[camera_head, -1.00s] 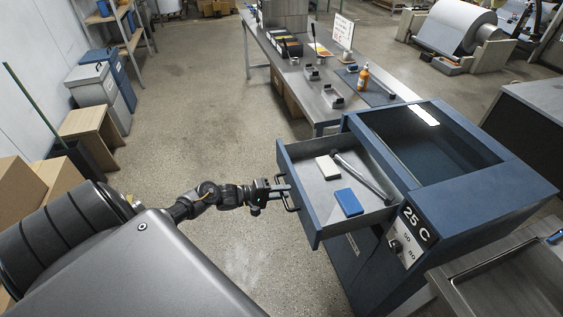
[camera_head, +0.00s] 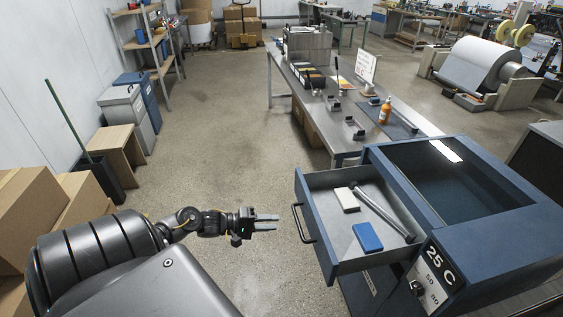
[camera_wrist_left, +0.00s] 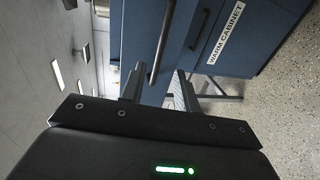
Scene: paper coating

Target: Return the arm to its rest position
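My left gripper (camera_head: 266,222) is open and empty, just left of the drawer handle (camera_head: 302,223) and apart from it. In the left wrist view the two fingers of my left gripper (camera_wrist_left: 158,88) stand apart, with the handle bar (camera_wrist_left: 162,42) beyond them. The drawer (camera_head: 335,262) of the blue warm cabinet (camera_head: 500,230) is pulled out. In it lie a white block (camera_head: 346,199), a blue block (camera_head: 367,237) and a grey rod (camera_head: 385,214). My right gripper is not in view.
A steel table (camera_head: 345,147) with several small items, an orange bottle (camera_head: 385,111) and a sign (camera_head: 366,67) stands behind the cabinet. Cardboard boxes (camera_head: 35,215) and a wooden stool (camera_head: 118,158) are at the left. The floor (camera_head: 225,130) between is clear.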

